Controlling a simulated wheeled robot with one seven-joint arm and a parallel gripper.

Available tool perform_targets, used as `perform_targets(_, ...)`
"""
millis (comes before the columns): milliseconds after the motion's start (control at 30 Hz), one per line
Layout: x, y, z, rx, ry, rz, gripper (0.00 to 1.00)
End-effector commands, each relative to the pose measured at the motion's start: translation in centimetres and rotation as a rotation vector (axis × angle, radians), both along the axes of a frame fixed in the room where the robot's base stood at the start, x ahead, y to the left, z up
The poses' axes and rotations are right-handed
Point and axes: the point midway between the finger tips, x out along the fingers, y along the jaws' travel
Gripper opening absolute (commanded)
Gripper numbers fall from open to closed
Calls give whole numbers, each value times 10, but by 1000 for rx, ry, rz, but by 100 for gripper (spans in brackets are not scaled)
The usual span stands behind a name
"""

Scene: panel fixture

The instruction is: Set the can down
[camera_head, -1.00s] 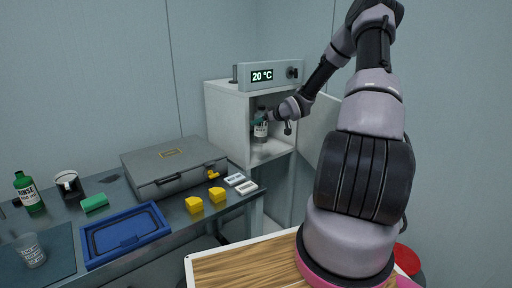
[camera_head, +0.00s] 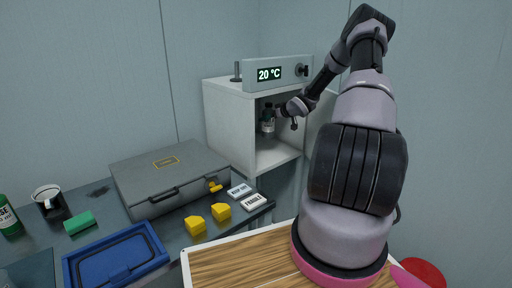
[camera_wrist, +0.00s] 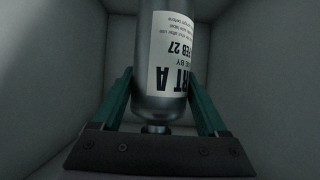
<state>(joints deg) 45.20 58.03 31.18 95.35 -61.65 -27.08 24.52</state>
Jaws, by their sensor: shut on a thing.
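The can (camera_head: 268,124) is a dark grey, bottle-shaped container with a white label. It is inside the open white cabinet (camera_head: 228,118). My gripper (camera_head: 275,115) reaches in through the open front and is shut on it. In the wrist view the can (camera_wrist: 172,55) stands between the two green fingers of my gripper (camera_wrist: 158,85); its label print reads upside down and its narrow end with a small knob points down the picture. In the head view it looks upright. I cannot tell whether its base touches the cabinet floor (camera_head: 277,155).
The cabinet's walls are close around my gripper, and a display box (camera_head: 277,74) reading 20 °C sits on top. The bench left of it holds a grey case (camera_head: 170,172), yellow blocks (camera_head: 195,225), small labelled boxes (camera_head: 253,202) and a blue tray (camera_head: 115,258).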

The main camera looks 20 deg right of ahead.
Motion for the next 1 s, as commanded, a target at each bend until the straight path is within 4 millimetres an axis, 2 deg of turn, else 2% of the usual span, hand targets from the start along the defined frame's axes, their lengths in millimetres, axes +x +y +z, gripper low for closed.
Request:
perform_targets(100, 0, 0, -7, 1, 0, 0, 0)
perform_targets(367, 0, 1, -52, 2, 1, 0, 0)
perform_targets(567, 0, 1, -67, 1, -2, 1, 0)
perform_targets(800, 0, 1, -97, 1, -2, 1, 0)
perform_targets(1000, 1, 0, -99, 0, -3, 0, 0)
